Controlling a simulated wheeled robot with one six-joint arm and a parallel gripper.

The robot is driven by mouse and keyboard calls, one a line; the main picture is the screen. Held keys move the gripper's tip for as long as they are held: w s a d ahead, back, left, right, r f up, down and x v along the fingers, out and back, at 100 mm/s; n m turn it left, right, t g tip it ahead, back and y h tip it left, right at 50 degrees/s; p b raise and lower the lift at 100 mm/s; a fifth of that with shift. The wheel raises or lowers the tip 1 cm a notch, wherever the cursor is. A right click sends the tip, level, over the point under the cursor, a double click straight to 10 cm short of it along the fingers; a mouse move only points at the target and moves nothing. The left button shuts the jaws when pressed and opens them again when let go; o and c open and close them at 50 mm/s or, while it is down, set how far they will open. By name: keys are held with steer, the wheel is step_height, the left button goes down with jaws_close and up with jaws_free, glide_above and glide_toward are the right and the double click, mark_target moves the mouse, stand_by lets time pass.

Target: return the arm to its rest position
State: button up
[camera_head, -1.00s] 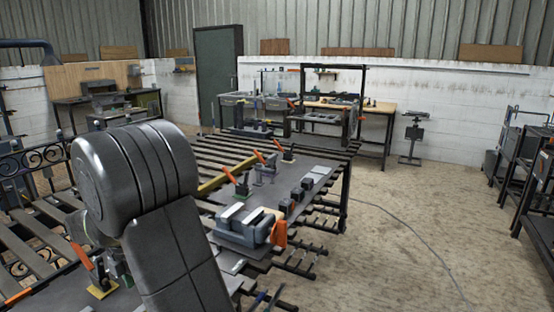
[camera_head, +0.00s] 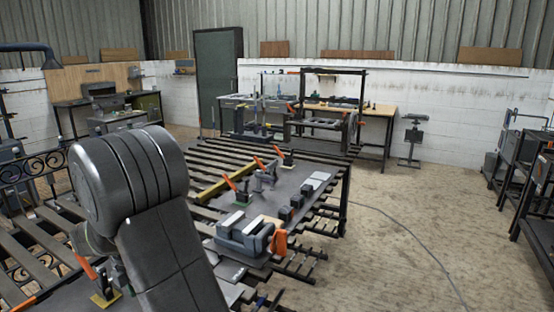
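My arm shows in the head view as a large dark grey joint and link at the lower left, standing in front of the slatted table. My gripper is not visible in this view, so its fingers and anything in them cannot be seen. Part of the scrollwork gate (camera_head: 28,172) shows at the far left, with dark curled bars. The arm hides a part of the table behind it.
A slatted welding table (camera_head: 205,155) carries a grey vise (camera_head: 243,236), orange-handled clamps (camera_head: 240,190) and dark blocks (camera_head: 297,202). A second bench (camera_head: 380,108) stands behind. A cable (camera_head: 415,240) crosses the open floor at right. Dark racks (camera_head: 535,170) stand far right.

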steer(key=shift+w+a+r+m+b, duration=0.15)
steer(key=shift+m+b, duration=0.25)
steer(key=shift+b, duration=0.4)
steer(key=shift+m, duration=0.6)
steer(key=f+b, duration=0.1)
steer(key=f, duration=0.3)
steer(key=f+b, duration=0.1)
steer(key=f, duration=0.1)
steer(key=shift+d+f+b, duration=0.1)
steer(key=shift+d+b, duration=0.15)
steer(key=shift+b, duration=0.05)
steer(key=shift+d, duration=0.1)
